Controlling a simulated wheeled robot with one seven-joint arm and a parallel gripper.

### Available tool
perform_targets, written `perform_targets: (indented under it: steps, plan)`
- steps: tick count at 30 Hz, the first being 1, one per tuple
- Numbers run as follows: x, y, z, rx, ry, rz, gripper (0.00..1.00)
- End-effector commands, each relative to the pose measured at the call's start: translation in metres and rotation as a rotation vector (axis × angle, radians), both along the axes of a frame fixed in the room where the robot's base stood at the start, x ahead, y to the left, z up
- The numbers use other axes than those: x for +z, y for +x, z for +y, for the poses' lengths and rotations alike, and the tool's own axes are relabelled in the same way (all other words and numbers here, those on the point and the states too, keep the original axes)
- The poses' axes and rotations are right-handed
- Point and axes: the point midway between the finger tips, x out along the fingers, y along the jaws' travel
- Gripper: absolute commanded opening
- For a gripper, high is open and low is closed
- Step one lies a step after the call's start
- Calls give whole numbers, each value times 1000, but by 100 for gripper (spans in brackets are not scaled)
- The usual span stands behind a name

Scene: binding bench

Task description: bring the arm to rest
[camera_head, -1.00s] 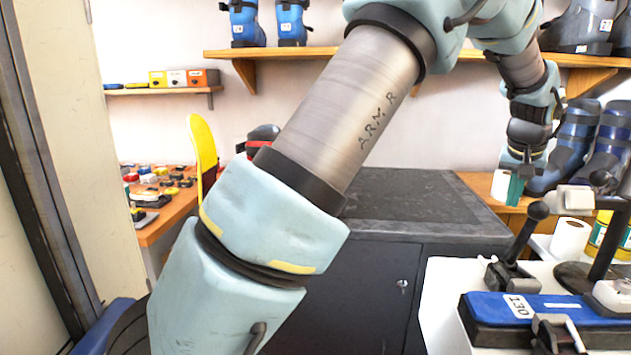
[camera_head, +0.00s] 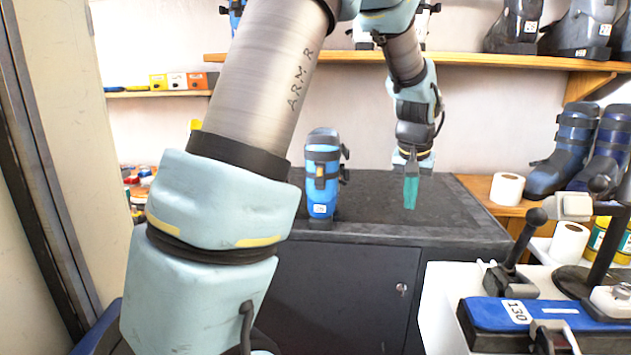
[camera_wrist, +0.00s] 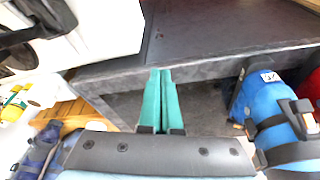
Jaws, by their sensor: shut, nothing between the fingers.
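My gripper (camera_head: 411,188) has green fingers that are closed together with nothing between them. It points down above the dark bench top (camera_head: 430,215) in the head view. The wrist view shows the two green fingers (camera_wrist: 161,100) side by side, touching, over the bench top's edge. My arm spans the head view from the lower left to the upper middle.
A blue ski boot (camera_head: 321,180) stands upright on the dark bench left of my gripper; it also shows in the wrist view (camera_wrist: 262,103). A ski (camera_head: 530,313) lies at the lower right beside black clamps. A paper roll (camera_head: 507,189) and more boots (camera_head: 568,150) stand right.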

Motion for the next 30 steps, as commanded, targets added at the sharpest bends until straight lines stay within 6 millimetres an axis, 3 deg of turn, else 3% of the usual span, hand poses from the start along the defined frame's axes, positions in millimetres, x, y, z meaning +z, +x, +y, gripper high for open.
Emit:
perform_targets:
  steps: [1, 6, 9, 12, 15, 18, 30]
  plan:
    - [-5, -4, 42, 46, 6, 18, 0]
    - [-25, -41, 158, 167, 23, 72, 0]
    - [-36, -75, 211, 234, 29, 101, 0]
    - [-47, -108, 249, 286, 33, 126, 0]
    - [-54, -133, 271, 322, 34, 142, 0]
    - [-58, -147, 281, 340, 36, 151, 0]
    - [-59, -150, 283, 342, 36, 154, 0]
